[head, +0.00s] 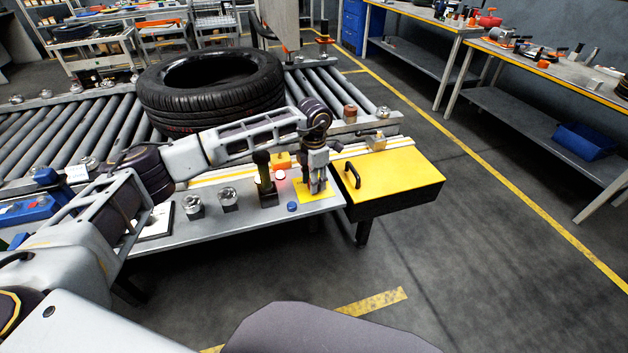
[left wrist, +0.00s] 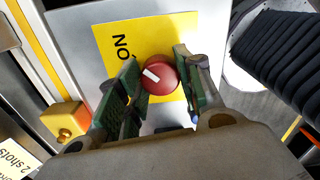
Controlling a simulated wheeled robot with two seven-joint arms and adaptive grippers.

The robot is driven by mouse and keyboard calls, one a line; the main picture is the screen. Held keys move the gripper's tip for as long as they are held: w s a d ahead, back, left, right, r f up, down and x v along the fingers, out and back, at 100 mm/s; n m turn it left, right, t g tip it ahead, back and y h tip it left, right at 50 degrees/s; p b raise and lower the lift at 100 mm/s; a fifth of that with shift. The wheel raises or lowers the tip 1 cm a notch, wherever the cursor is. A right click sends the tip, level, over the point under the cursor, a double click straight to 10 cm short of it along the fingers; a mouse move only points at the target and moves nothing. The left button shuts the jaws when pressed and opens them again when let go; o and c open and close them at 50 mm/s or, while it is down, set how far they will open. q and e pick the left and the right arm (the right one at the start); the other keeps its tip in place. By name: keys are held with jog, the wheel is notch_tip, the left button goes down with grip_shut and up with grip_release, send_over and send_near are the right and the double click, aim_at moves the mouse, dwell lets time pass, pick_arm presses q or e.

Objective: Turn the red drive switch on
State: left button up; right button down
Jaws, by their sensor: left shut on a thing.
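The red drive switch (left wrist: 160,75) is a round knob with a white pointer mark, on a yellow plate (left wrist: 113,37) marked "ON" in the left wrist view. My left gripper (left wrist: 160,82) is around the knob, with one green-padded finger on each side, and is shut on it. The white mark lies at a slant. In the head view my left gripper (head: 315,187) points down onto the yellow plate (head: 303,196) at the right end of the grey panel, and hides the knob. My right gripper is not in view.
On the panel (head: 250,215) are a dark upright lever (head: 264,175), a lit red button (head: 280,175), a blue button (head: 292,206) and two metal knobs. A yellow-topped box (head: 398,180) with a handle is close on the right. A tyre (head: 212,92) lies on the rollers behind.

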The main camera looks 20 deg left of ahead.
pick_arm(q)
jog(key=o, duration=1)
jog(key=shift+o, duration=0.2)
notch_tip(320, 180, up, 12)
dwell(0.5)
